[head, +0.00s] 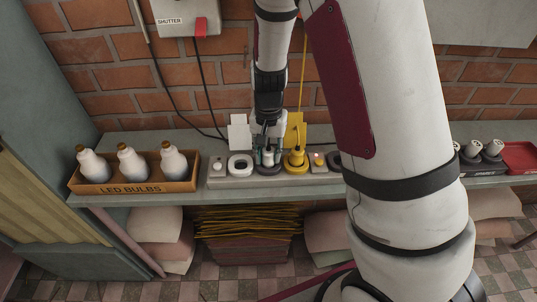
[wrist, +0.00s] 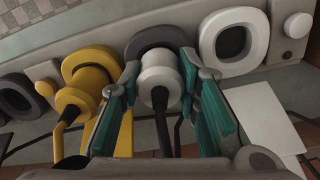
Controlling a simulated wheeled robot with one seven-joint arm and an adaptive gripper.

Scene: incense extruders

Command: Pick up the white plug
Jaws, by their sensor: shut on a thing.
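The white plug (wrist: 158,76) is at the dark grey socket (wrist: 152,39) on the power strip, with its dark cable hanging toward the camera in the wrist view. In the head view the plug (head: 268,157) is small, between the white socket and the yellow plug. My gripper (wrist: 160,82) has its teal pads on both sides of the plug and is shut on it. My gripper also shows in the head view (head: 267,150), reaching down from above. Whether the plug's pins are in the socket is hidden.
The yellow plug (wrist: 84,82) sits close beside my gripper. An empty white socket (wrist: 233,42) is on the other side. A box of LED bulbs (head: 133,185) stands left on the shelf (head: 200,199).

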